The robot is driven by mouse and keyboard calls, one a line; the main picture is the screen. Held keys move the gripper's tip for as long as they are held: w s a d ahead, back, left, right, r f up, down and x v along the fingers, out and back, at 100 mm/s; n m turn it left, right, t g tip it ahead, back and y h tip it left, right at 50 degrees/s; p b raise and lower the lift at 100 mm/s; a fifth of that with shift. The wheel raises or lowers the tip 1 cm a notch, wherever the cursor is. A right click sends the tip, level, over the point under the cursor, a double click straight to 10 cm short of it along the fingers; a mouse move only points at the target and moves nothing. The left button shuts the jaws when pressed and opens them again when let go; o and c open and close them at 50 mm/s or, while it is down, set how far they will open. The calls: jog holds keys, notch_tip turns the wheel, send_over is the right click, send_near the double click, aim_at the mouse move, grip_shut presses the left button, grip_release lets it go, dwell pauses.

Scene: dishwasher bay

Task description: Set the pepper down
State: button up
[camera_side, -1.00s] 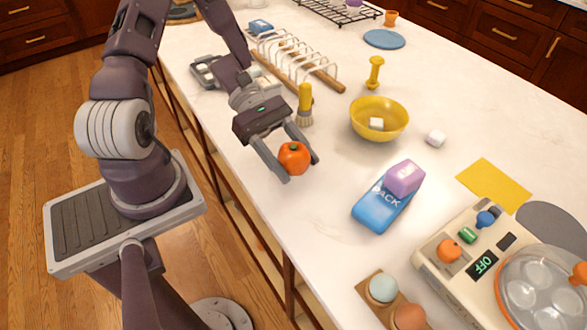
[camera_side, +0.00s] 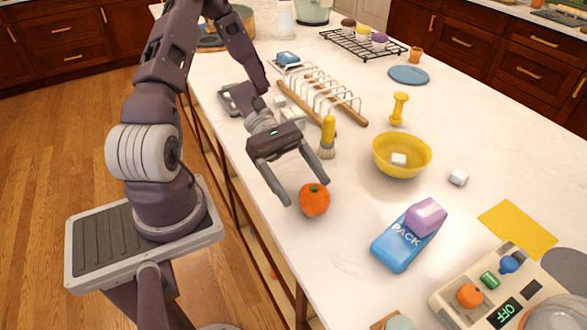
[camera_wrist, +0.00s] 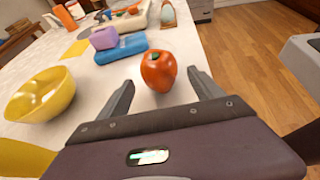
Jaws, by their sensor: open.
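The pepper (camera_side: 314,199) is orange-red with a small green stem. It rests on the white countertop near its front edge in the side view. It also shows in the wrist view (camera_wrist: 158,72), just beyond the fingertips and between their lines. My gripper (camera_side: 306,194) is open and empty, its two fingers spread behind the pepper. In the wrist view my gripper's fingers (camera_wrist: 160,84) stand apart on either side, with a gap to the pepper.
A yellow bowl (camera_side: 402,163) with a white cube and a yellow-handled brush (camera_side: 328,137) stand nearby. A blue pack (camera_side: 402,244) with a purple block (camera_side: 426,215) lies to the right. A wooden rack (camera_side: 322,98) is behind. Counter around the pepper is clear.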

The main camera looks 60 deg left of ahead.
jog(key=v, duration=0.7)
jog(key=shift+a+r, duration=0.1)
jog(key=shift+a, duration=0.15)
